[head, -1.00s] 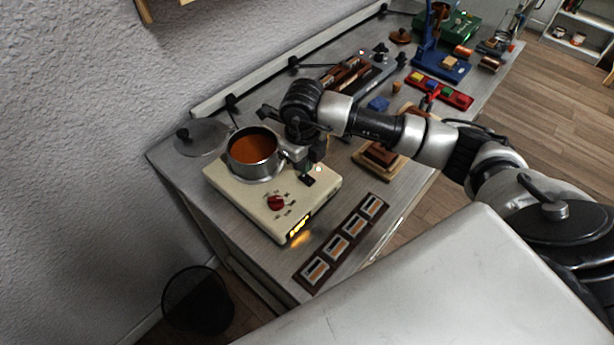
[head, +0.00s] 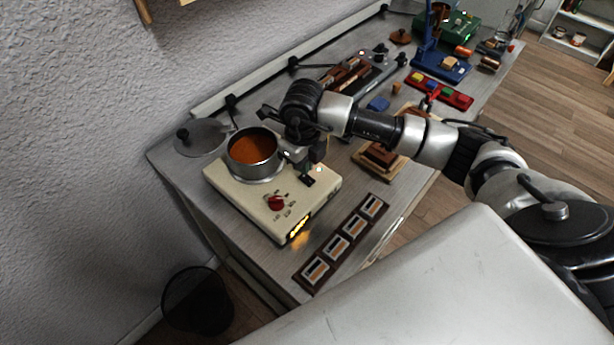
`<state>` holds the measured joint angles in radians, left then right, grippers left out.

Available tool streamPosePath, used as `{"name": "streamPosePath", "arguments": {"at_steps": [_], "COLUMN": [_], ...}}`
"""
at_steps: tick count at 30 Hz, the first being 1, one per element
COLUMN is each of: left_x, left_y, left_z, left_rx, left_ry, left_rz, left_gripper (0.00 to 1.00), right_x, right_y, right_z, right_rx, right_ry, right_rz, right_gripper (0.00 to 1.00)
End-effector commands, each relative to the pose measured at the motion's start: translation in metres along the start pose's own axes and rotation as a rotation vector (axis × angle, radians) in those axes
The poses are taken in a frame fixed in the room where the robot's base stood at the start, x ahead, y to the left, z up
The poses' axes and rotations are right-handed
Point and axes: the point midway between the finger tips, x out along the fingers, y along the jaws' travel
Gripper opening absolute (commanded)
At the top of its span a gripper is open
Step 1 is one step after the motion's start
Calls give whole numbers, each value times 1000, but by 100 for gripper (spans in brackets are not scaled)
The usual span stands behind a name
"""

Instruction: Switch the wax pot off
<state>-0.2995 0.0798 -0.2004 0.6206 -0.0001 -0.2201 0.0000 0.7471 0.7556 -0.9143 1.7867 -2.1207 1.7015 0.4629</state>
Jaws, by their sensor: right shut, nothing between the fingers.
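The wax pot is a metal pot of orange wax (head: 254,146) on a cream heater base (head: 236,192). A red dial (head: 276,203) sits on the top of the base, and an amber display (head: 299,226) glows on its front edge. A small dark patch (head: 307,181) lies on the base's right part; I cannot tell whether it is a switch. My right gripper (head: 313,168) is shut and empty. It points down close above that patch, and I cannot tell whether it touches. My left gripper is not in view.
A round lid (head: 202,137) lies behind the pot to the left. A dark strip with several labelled plates (head: 341,244) lies in front of the heater. A wooden block (head: 379,158) stands to the right under my arm. A bin (head: 197,300) stands on the floor.

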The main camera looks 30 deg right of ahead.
Motion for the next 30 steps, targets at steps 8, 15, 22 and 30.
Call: {"name": "streamPosePath", "arguments": {"at_steps": [8,15,22,30], "left_x": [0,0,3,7], "left_y": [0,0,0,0], "left_z": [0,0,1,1], "left_rx": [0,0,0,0], "left_ry": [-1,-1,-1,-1], "left_rz": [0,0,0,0], "left_gripper": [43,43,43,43], "right_x": [0,0,3,7], "right_y": [0,0,0,0], "right_z": [0,0,0,0], "right_rx": [0,0,0,0], "right_ry": [0,0,0,0], "right_rz": [0,0,0,0], "right_gripper": [0,0,0,0]}}
